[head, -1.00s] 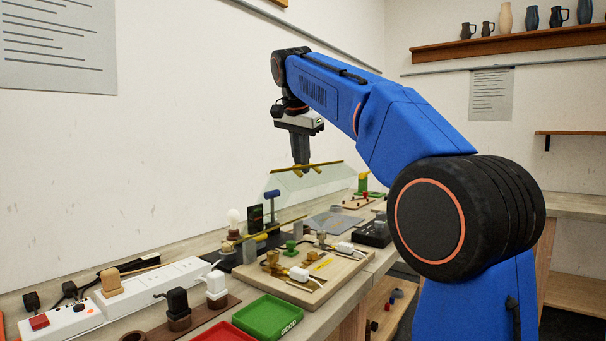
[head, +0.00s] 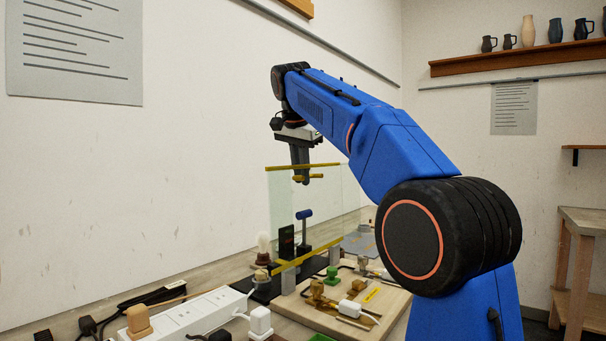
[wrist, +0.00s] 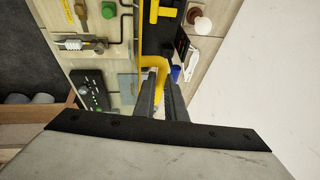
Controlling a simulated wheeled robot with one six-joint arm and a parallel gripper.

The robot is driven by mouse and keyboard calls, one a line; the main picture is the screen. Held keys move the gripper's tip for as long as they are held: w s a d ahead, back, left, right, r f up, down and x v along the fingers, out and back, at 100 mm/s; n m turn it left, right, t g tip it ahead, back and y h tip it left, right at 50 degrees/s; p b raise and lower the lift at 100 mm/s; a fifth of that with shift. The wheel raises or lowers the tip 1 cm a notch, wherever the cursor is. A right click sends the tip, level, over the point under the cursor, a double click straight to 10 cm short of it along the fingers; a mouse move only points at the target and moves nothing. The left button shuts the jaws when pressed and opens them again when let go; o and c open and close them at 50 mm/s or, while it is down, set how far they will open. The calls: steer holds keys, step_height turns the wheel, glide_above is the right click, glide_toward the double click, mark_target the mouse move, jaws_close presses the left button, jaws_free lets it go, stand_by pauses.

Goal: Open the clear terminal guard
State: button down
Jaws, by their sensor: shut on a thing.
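The clear terminal guard (head: 284,205) stands raised and nearly upright, with yellow bars along its top and bottom edges. Its lower bar (head: 300,259) is at the back of a wooden wiring board (head: 388,315). My gripper (head: 301,179) is at the guard's top edge, shut on its yellow handle (head: 312,177). In the wrist view, my gripper's dark fingers (wrist: 161,85) close around the yellow handle (wrist: 154,62); the exact contact is partly hidden. Brass terminals (head: 317,290) and a green post (head: 331,274) lie uncovered on the board.
A bulb (head: 263,245) and a blue-topped lever (head: 304,216) stand behind the guard. A white power strip (head: 195,315) with plugs runs along the bench at left. A dark control box (wrist: 90,90) shows in the wrist view. The wall is close behind.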

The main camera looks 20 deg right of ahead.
steer(key=shift+w+r, duration=0.1)
steer(key=shift+r, duration=0.05)
steer(key=c, duration=1.8)
jaws_free()
steer(key=v, duration=0.7)
steer(key=shift+r, duration=0.15)
